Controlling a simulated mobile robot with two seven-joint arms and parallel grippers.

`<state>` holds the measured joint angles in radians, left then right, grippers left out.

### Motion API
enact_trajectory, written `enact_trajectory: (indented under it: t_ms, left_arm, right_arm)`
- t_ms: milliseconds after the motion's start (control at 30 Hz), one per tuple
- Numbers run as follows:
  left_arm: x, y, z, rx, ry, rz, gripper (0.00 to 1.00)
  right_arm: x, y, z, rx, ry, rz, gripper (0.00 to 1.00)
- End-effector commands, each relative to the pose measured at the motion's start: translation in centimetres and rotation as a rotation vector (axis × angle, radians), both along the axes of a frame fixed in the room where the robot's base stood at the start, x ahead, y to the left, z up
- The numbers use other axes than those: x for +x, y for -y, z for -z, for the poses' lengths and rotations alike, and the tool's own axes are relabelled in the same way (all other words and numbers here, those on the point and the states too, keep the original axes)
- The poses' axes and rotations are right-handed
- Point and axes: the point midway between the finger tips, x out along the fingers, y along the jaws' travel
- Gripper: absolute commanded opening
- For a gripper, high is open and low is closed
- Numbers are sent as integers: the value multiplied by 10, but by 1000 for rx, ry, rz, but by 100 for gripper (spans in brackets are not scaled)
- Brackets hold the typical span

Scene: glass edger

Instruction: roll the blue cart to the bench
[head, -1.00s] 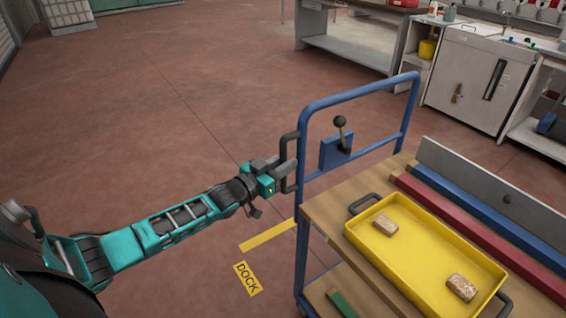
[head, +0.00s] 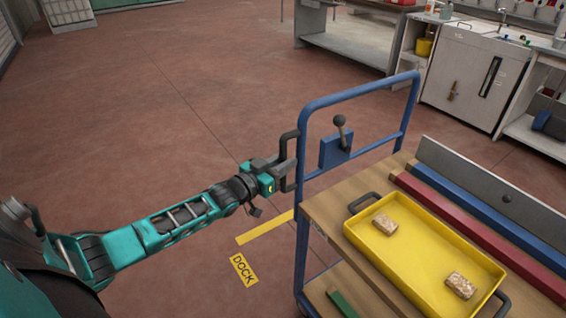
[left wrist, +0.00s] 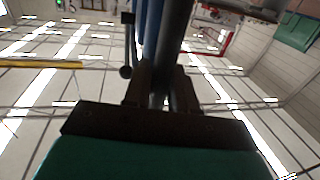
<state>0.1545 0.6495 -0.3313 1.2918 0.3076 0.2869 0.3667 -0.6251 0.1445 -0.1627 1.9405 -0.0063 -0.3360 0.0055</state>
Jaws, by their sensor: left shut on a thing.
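The blue cart (head: 302,235) stands at the right of the head view. It has a blue tube frame and wooden decks. A black handle (head: 284,150) sticks out on the left side of its frame. My left gripper (head: 286,168) is shut on this handle; in the left wrist view its fingers (left wrist: 160,92) close around a dark bar. A lever with a black knob (head: 340,122) stands upright on a blue plate on the frame. A grey bench (head: 345,42) with a lower shelf stands at the back. My right gripper is out of view.
A yellow tray (head: 375,262) with two tan blocks sits on the upper deck, beside red (head: 470,232) and blue (head: 480,215) bars. A yellow floor line and DOCK label (head: 243,268) lie left of the cart. A white cabinet (head: 470,80) stands back right.

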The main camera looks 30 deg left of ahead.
Motion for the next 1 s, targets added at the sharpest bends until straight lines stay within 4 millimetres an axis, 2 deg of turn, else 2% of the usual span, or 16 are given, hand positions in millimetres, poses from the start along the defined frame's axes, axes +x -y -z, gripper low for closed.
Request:
enact_trajectory:
  t_ms: [33,67,233,467,633,767,1000]
  left_arm:
    - [-2,7,4,-3,-5,11,0]
    - [-2,7,4,-3,-5,12,27]
    - [-2,6,4,-3,-5,10,43]
    - [-2,4,2,-3,-3,7,44]
    - [-10,2,2,-3,-3,6,44]
    - [-27,-2,2,-1,-4,6,44]
    - [-68,-9,3,-2,-6,7,44]
  right_arm:
    - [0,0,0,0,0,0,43]
    - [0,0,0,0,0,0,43]
    - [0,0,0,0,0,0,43]
    - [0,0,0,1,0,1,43]
    - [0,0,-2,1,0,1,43]
    - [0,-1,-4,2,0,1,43]
    - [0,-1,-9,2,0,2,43]
